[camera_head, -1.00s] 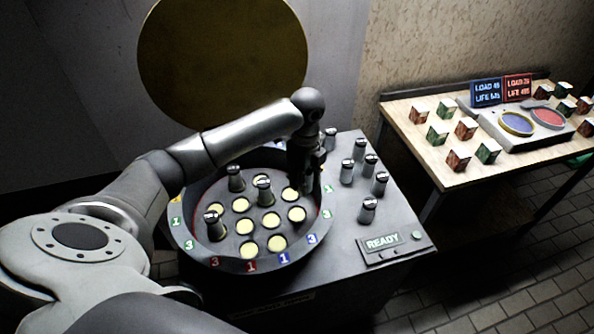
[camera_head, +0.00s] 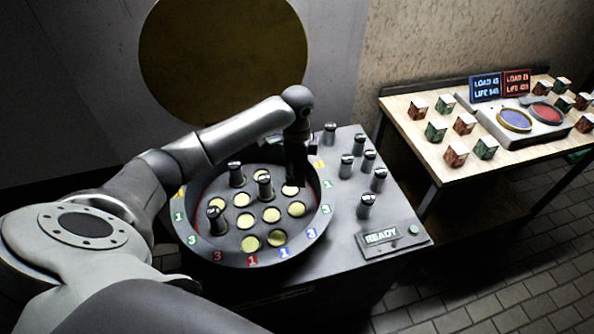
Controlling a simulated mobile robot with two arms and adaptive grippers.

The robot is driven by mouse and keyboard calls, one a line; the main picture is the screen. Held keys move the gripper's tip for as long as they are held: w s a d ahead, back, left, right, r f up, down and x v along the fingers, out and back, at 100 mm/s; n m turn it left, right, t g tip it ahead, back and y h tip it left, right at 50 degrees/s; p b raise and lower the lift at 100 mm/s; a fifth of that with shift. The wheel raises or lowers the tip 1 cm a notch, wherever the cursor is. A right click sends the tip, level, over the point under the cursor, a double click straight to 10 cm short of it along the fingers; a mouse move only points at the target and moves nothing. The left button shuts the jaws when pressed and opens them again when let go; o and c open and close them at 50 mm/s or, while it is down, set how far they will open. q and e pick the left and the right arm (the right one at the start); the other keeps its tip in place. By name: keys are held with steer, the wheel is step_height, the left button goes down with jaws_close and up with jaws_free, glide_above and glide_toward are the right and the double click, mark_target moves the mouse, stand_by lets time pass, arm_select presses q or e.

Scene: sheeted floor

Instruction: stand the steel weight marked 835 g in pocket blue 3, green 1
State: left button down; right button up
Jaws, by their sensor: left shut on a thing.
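My left gripper (camera_head: 297,176) is shut on a dark steel weight over the far right part of the round pocket tray (camera_head: 205,250). The gripper mostly hides the held weight, and its marking cannot be read. A yellow-bottomed pocket (camera_head: 290,190) shows just below the gripper; I cannot tell whether the weight touches it. Three weights stand in the tray: one at the back (camera_head: 236,175), one near the middle (camera_head: 264,187), one at the left (camera_head: 216,221). Coloured number labels line the rim, including blue 3 (camera_head: 311,233) and green 1 (camera_head: 327,184). My right gripper is not in view.
Several weights, such as this one (camera_head: 366,206), stand on the surface right of the tray, near a READY panel (camera_head: 382,238). Further right, a wooden table (camera_head: 410,138) holds small boxes, a two-pan device (camera_head: 530,125) and two display signs (camera_head: 501,86).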

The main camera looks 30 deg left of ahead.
arm_select(q)
steer(key=b, duration=0.6)
glide_above(297, 210)
steer(key=f, duration=0.8)
steer(key=shift+w+a+f, duration=0.15)
steer(key=shift+w+f, duration=0.05)
steer(key=shift+f, duration=0.2)
steer(key=shift+f+b, duration=0.75)
steer(key=shift+f, duration=0.9)
steer(key=shift+f, duration=0.65)
steer(key=c, duration=0.9)
jaws_free()
steer(key=shift+s, duration=0.1)
steer(key=shift+f, duration=0.1)
step_height(297, 210, up, 12)
steer(key=shift+r, duration=0.1)
